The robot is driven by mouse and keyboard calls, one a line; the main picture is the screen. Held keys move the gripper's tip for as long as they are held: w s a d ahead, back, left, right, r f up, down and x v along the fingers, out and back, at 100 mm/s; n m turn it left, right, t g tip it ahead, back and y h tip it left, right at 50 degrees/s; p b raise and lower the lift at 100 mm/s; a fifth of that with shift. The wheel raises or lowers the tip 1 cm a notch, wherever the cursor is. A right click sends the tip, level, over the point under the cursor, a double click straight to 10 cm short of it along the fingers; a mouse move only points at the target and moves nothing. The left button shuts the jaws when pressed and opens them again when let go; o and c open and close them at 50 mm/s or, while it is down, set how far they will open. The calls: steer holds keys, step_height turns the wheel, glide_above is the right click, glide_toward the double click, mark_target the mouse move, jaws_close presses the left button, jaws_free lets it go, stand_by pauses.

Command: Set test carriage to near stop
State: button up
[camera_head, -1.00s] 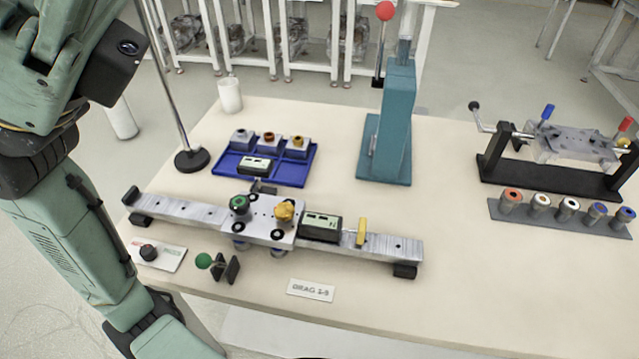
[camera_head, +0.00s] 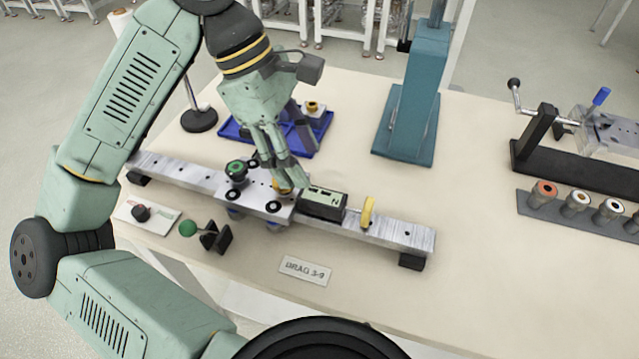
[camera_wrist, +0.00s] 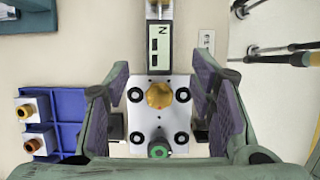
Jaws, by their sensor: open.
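The test carriage (camera_head: 262,205) is a pale metal plate with black round fittings, sitting on a long metal rail (camera_head: 400,233). It carries a green knob (camera_head: 236,172) and a yellow knob (camera_wrist: 159,95); the yellow one is mostly hidden by my fingers in the head view. A dark gauge with a display (camera_head: 323,203) stands right of the plate, with a yellow tab (camera_head: 367,212) beyond it. My gripper (camera_head: 285,183) is open above the carriage. In the wrist view its fingers (camera_wrist: 162,100) stand either side of the plate, with the yellow knob between them.
A blue tray (camera_head: 232,131) lies behind the rail, partly covered by my gripper. A teal press (camera_head: 415,100) stands behind right. A green-knobbed lever (camera_head: 188,229) and a "DRAG 3-9" card (camera_head: 305,270) are in front. The table at right front is clear.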

mark_target(322, 196)
steer(key=p+x, duration=0.1)
steer(key=x, duration=0.6)
steer(key=shift+d+f, duration=0.2)
steer(key=shift+f, duration=0.05)
steer(key=shift+c, duration=0.2)
jaws_close()
stand_by(0.4)
